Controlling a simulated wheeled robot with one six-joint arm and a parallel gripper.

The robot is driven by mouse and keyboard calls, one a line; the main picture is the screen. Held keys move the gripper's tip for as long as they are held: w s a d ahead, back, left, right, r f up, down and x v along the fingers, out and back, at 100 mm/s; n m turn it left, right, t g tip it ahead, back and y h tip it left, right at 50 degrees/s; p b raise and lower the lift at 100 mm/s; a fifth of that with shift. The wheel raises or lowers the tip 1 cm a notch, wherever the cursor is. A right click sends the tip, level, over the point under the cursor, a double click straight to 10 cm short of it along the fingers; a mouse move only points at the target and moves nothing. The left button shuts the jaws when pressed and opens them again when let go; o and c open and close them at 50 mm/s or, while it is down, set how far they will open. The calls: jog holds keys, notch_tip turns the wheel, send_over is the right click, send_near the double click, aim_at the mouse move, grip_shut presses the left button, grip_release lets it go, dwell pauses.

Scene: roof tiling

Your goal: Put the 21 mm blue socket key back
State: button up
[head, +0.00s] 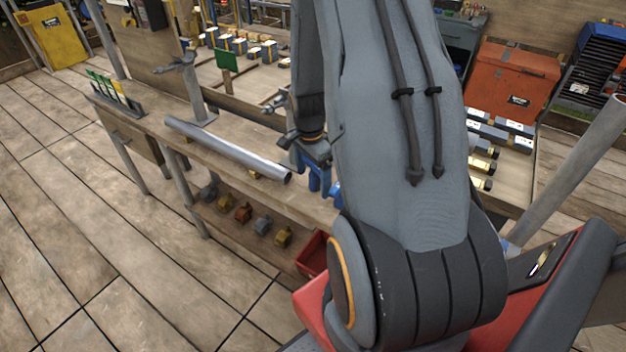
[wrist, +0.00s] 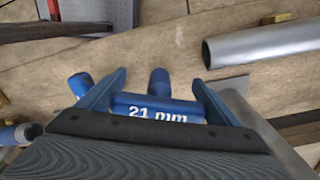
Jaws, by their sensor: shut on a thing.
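The blue socket key (wrist: 157,112), marked "21 mm" in white, lies between the two blue fingers of my gripper (wrist: 160,78) in the wrist view. My gripper is shut on it. A round blue end (wrist: 158,82) shows just beyond the label, between the fingertips. In the head view my gripper (head: 318,178) hangs over the front part of the wooden workbench (head: 232,118), right of a metal tube. My arm hides much of the bench there. I cannot make out the key's holding place.
The grey metal tube (head: 230,150) lies along the bench and sticks out near my gripper; it also shows in the wrist view (wrist: 265,45). Several coloured fittings (head: 243,212) sit on the low shelf. A red bin (head: 312,254) stands below. The plank floor at left is clear.

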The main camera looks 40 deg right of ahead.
jog(key=shift+f, duration=0.85)
jog(key=shift+f, duration=0.2)
jog(key=o, duration=1.7)
jog(key=shift+o, duration=0.2)
jog(key=shift+r, duration=0.1)
